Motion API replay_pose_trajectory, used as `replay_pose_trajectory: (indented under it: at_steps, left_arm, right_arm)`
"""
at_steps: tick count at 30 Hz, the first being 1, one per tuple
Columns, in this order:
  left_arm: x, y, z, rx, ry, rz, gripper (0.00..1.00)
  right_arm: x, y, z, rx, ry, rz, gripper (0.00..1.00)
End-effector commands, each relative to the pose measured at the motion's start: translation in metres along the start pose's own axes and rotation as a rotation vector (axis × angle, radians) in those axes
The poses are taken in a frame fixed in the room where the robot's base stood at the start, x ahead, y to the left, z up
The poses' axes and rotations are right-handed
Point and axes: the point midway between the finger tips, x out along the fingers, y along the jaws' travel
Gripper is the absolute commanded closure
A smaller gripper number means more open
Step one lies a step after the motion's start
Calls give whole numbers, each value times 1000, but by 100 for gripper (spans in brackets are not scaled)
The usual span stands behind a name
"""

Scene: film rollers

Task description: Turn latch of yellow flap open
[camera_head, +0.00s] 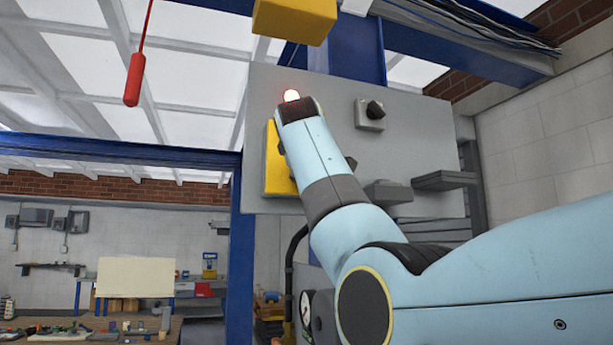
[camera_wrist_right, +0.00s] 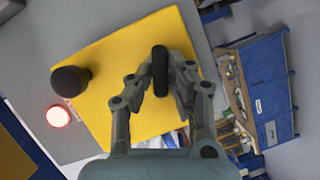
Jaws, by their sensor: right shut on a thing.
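The yellow flap (camera_head: 276,170) is on the grey panel in the head view, partly hidden by my right arm. It fills the middle of the right wrist view (camera_wrist_right: 110,75). A black elongated latch (camera_wrist_right: 160,62) stands out in front of the flap there. My right gripper (camera_wrist_right: 163,82) is shut on this latch, with fingers on either side of it. In the head view my wrist hides the gripper and the latch. My left gripper is in neither view.
The grey panel (camera_head: 420,130) carries another dark knob (camera_head: 375,110) and a small shelf (camera_head: 445,180). A red pendant (camera_head: 134,80) hangs at upper left. A blue workbench (camera_wrist_right: 262,90) stands beyond.

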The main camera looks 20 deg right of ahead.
Motion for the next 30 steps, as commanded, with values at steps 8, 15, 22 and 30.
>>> replay_pose_trajectory:
  at_steps: [8,15,22,30]
  left_arm:
    - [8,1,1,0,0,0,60]
    - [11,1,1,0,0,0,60]
    - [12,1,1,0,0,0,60]
    - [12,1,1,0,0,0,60]
  right_arm:
    - [0,-5,0,-157,2,61,100]
    - [0,-5,0,-227,1,89,100]
    - [1,-6,0,-245,2,96,100]
    - [1,-6,0,-245,1,94,100]
